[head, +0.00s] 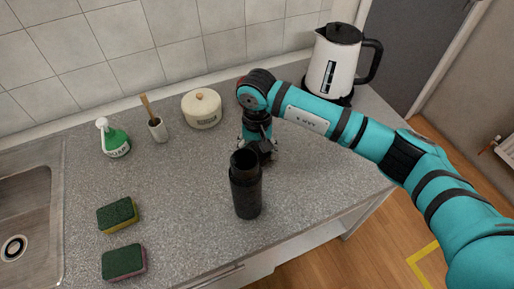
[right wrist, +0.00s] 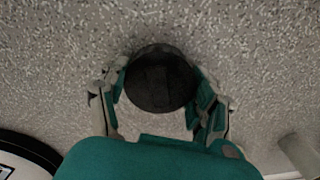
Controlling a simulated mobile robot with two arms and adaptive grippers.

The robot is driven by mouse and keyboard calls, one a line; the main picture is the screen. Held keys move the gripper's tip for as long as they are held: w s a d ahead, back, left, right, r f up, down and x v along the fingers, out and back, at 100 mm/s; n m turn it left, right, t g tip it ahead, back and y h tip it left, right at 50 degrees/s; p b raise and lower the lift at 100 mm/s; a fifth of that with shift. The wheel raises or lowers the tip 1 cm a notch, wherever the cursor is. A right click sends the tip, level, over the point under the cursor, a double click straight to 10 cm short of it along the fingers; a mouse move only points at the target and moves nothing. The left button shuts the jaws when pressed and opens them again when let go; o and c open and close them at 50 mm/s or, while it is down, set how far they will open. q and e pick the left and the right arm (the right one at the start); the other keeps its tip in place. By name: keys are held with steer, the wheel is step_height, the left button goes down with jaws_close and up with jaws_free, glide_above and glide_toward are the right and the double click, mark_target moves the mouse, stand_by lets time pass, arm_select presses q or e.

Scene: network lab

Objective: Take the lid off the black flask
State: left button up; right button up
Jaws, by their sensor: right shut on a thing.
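The black flask (head: 246,194) stands upright near the front of the grey counter in the head view. Its top end shows as a dark round mouth. My right gripper (head: 259,151) points down just behind and slightly right of the flask's top. In the right wrist view my right gripper (right wrist: 160,88) is shut on a round black lid (right wrist: 160,80), with a finger on each side. In the head view the lid is hard to make out among the dark fingers, and I cannot tell its exact gap from the flask. My left gripper is not in view.
A white kettle (head: 336,62) stands at the back right. Two sponges (head: 117,215) (head: 124,262) lie front left, beside the sink (head: 40,225). Counter right of the flask is clear.

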steer(key=shift+f, duration=0.1)
steer(key=o, duration=1.3)
